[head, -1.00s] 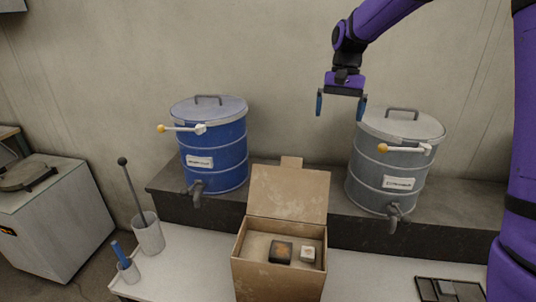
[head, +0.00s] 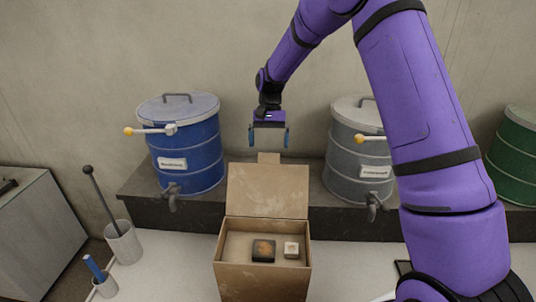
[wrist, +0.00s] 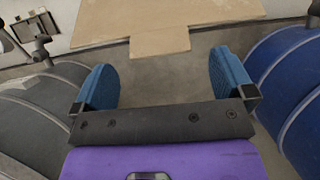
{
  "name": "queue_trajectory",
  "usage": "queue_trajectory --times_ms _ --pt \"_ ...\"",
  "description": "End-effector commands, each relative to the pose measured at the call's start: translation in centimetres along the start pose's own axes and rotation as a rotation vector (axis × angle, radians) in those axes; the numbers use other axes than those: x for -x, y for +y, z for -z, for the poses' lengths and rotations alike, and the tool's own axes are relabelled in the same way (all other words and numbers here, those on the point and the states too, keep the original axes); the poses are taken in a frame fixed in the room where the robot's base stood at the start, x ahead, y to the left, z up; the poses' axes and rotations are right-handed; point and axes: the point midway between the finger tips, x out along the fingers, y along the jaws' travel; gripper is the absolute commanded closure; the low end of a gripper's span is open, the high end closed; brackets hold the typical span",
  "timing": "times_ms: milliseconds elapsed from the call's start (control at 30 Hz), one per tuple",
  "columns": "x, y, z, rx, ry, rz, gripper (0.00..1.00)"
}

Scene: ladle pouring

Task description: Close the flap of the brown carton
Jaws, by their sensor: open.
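The brown carton (head: 262,283) stands on the white table with its flap (head: 267,190) raised at the back, leaning slightly backward. A small tab (head: 268,158) sticks up from the flap's top edge. Inside lie a dark block with a brown top (head: 263,250) and a small pale block (head: 291,249). My gripper (head: 268,138) is open and empty just above and behind the tab. In the wrist view, the flap (wrist: 165,15) and its tab (wrist: 160,43) show beyond the open blue fingers (wrist: 160,80), apart from them.
A blue drum (head: 187,150) stands left of my gripper and a grey drum (head: 352,172) right, both on a dark ledge (head: 140,190) with taps facing front. A green drum (head: 515,160) is far right. Cups (head: 123,243) with a ladle and a blue-handled tool stand at left.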

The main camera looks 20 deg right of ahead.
Motion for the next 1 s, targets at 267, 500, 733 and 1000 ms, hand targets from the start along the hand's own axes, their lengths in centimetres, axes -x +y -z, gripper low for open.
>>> queue_trajectory --times_ms 267,500,733,1000 --pt "-3.5 0.0 0.0 0.0 -0.001 0.0 0.0" --pt "-4.2 0.0 0.0 0.0 0.001 0.0 0.0" --pt "-4.2 0.0 0.0 0.0 0.001 0.0 0.14" --pt "-4.2 0.0 0.0 0.0 0.001 0.0 0.68"
